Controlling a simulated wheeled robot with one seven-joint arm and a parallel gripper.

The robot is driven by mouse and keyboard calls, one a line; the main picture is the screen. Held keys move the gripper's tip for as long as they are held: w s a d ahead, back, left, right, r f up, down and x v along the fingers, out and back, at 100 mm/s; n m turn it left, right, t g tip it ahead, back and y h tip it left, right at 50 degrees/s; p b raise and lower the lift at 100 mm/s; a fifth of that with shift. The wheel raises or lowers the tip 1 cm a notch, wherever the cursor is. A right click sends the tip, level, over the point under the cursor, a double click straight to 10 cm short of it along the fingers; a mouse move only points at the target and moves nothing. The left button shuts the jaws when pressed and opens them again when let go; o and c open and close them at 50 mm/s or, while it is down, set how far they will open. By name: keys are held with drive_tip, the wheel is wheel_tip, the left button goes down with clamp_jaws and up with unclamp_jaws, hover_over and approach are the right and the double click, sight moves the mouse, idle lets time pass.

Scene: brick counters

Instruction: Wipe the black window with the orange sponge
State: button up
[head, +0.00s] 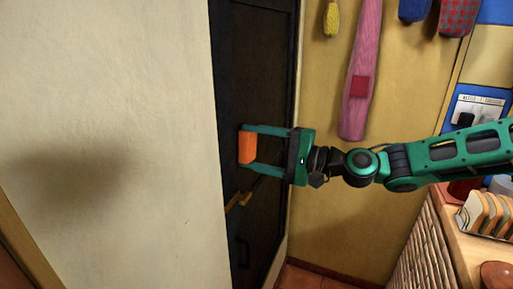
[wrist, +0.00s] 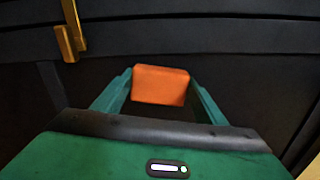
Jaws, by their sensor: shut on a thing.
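The orange sponge (head: 246,147) is held between the two green fingers of my gripper (head: 244,148), in front of the dark door-like panel. It also shows in the wrist view (wrist: 160,85), between the fingertips of my gripper (wrist: 160,88). The black window (head: 262,70) appears to be the dark panel set in a black frame at the middle of the head view. Its dark surface fills the wrist view (wrist: 240,70) behind the sponge. I cannot tell whether the sponge touches it.
A yellow-orange handle (head: 238,200) is on the dark panel below my gripper; it shows at upper left in the wrist view (wrist: 69,35). A cream wall (head: 110,110) stands at left. A pink hanging item (head: 361,80) is on the yellow wall. A counter with a toast rack (head: 485,215) is at right.

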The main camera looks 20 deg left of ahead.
drive_tip(key=shift+d, duration=2.9)
drive_tip(key=shift+f, duration=0.1)
drive_tip(key=shift+s+d, duration=0.15)
drive_tip(key=shift+d, duration=1.35)
